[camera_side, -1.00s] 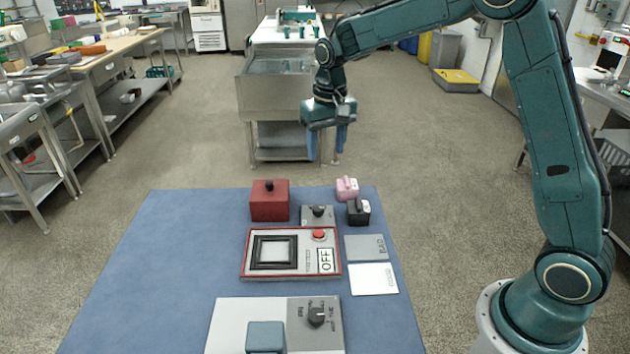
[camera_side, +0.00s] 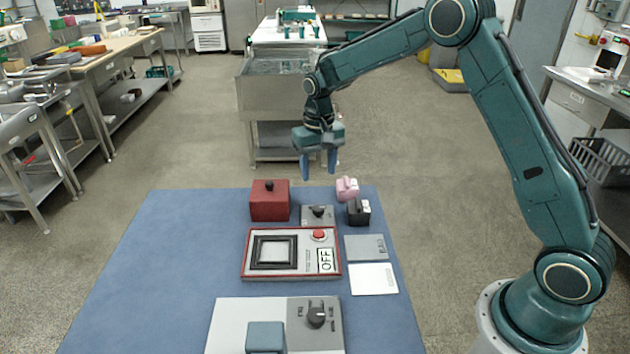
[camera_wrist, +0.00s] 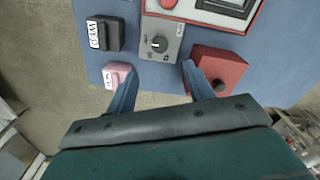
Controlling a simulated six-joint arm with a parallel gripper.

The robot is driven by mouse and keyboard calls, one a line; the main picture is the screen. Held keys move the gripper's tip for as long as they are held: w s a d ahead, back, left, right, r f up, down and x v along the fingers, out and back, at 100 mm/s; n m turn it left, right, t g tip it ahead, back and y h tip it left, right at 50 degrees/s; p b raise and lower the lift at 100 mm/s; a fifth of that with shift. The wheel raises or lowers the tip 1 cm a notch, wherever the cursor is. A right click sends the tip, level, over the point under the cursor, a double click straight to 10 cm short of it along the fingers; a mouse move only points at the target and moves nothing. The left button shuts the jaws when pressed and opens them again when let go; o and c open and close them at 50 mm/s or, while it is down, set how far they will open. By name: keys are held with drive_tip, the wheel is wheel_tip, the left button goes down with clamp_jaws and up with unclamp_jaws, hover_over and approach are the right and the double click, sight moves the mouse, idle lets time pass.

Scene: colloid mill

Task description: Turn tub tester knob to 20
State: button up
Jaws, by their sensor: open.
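A small grey panel with a dark round knob (camera_side: 318,211) lies at the back of the blue mat, behind the red-framed tester (camera_side: 246,252) with its red button and OFF sign. A second grey-and-white unit at the front has a larger dark knob (camera_side: 317,314). My gripper (camera_side: 319,172) is open and empty, above and behind the small panel. In the wrist view its blue fingers (camera_wrist: 159,72) are spread, with the small knob ahead between their lines.
A red box (camera_side: 269,204) with a black knob stands left of the small panel. A pink block (camera_side: 346,188) and a black block (camera_side: 358,212) stand right of it. A grey card (camera_side: 366,248) and a white card (camera_side: 374,279) lie nearer. The mat's left side is clear.

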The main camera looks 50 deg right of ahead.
sight(318, 208)
wheel_tip(318, 208, down, 11)
drive_tip(key=shift+f, duration=0.1)
idle(0.4)
drive_tip(key=c, duration=1)
drive_tip(key=shift+o, duration=0.2)
drive_tip(key=shift+n, duration=0.5)
drive_tip(key=n, duration=1.1)
